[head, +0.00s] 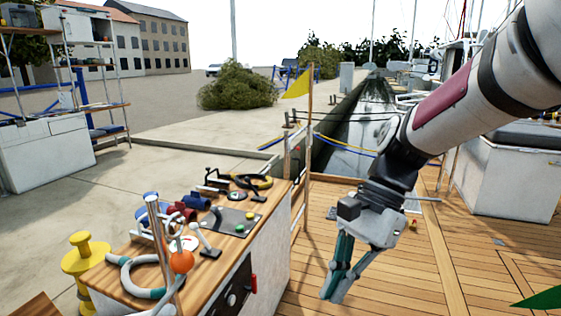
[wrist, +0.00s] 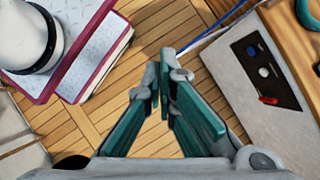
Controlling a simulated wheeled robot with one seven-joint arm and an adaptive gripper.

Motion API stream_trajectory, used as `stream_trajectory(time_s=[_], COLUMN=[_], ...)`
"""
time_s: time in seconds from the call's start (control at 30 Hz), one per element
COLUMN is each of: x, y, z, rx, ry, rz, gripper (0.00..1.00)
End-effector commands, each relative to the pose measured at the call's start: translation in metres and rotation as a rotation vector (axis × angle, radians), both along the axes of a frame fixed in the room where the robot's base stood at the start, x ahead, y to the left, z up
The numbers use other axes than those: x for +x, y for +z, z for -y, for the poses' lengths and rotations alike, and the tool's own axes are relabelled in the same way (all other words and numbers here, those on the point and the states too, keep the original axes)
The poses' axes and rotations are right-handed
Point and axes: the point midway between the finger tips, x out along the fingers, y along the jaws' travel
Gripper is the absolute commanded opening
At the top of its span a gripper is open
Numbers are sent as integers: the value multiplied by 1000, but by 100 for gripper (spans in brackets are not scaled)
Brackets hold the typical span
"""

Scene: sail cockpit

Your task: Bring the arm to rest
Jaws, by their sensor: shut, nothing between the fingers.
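My arm reaches in from the upper right of the head view and hangs down over the wooden deck (head: 395,285). My gripper (head: 332,296) is at its end, pointing downward, to the right of the wooden-topped console (head: 195,255). Its fingers are shut and empty. In the wrist view my gripper (wrist: 160,70) shows its teal finger pads close together at the tips, with bare deck planks beyond them. It touches nothing that I can see.
A yellow flag (head: 296,84) rises behind. A white box (head: 512,170) stands right. Open deck lies between.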

Motion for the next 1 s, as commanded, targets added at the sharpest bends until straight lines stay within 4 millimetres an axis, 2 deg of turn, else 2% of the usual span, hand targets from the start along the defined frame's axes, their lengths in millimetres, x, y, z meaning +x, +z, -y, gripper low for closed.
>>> stream_trajectory(time_s=[0.03,0.2,0.5,0.7,0.97,1.0], x=[-15,-64,-146,-181,-212,-209], y=[8,25,32,25,13,24], z=[5,26,63,82,100,100], rx=[-17,-75,-175,-223,-271,-272], ry=[52,244,580,745,907,902], rz=[48,186,386,465,534,535], gripper=[0,0,0,0,0,0])
